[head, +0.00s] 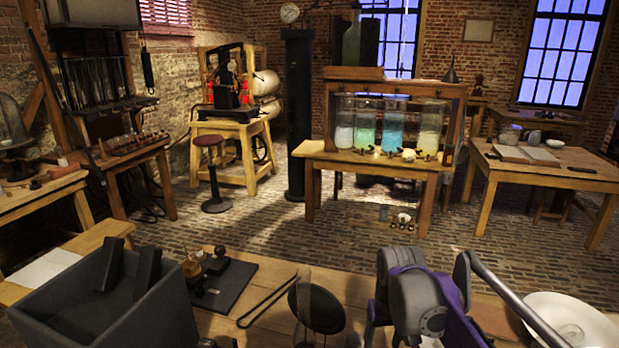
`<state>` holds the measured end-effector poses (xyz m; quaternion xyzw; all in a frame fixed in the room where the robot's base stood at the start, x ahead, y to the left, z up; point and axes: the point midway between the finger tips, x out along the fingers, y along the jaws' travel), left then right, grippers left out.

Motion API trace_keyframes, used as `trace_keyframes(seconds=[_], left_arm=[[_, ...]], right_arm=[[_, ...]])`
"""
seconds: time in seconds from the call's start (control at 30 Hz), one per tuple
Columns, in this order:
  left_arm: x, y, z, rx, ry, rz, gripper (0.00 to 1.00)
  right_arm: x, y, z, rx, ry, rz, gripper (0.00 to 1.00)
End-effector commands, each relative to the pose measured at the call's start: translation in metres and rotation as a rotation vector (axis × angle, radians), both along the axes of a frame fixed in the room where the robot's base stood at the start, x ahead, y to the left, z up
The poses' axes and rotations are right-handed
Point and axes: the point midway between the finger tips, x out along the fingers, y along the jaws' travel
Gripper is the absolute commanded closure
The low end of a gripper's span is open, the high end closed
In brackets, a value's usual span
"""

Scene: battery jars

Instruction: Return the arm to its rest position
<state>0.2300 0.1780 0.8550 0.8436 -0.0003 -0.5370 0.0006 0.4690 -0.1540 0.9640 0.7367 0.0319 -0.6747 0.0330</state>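My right arm shows at the bottom right of the head view as grey and purple links, folded above the near wooden bench (365,290). A long grey bar, which looks like part of the same arm, slants down to the right. I see no fingers of my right gripper. My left arm and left gripper do not show. Several glass battery jars (392,124) with pale, green and blue contents stand in a wooden frame (455,118) on a table (390,160) in the middle distance.
On the near bench are a dark grey bin (165,318) with dark slabs, a black board (228,285) with a key-like device, tongs (268,300), a dark round disc (317,308) and a white bowl (570,315). The brick floor (265,222) beyond is partly clear.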

Motion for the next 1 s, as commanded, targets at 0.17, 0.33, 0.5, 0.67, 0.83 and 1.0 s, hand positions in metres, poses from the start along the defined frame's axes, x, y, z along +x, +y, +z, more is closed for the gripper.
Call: trace_keyframes(seconds=[0.17,0.33,0.5,0.67,0.83,1.0], left_arm=[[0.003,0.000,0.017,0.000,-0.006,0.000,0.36],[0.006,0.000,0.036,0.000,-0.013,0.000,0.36],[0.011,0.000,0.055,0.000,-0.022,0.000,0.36],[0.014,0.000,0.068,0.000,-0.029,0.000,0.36],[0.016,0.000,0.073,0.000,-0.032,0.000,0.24],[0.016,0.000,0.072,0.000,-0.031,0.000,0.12]], right_arm=[[-0.049,-0.007,0.013,0.004,-0.077,-0.020,0.36],[-0.108,-0.013,0.013,0.009,-0.173,-0.044,0.36],[-0.167,-0.018,-0.003,0.015,-0.274,-0.066,0.36],[-0.205,-0.020,-0.022,0.019,-0.344,-0.082,0.36],[-0.222,-0.022,-0.034,0.022,-0.378,-0.089,0.36],[-0.224,-0.022,-0.036,0.022,-0.382,-0.090,0.36]])
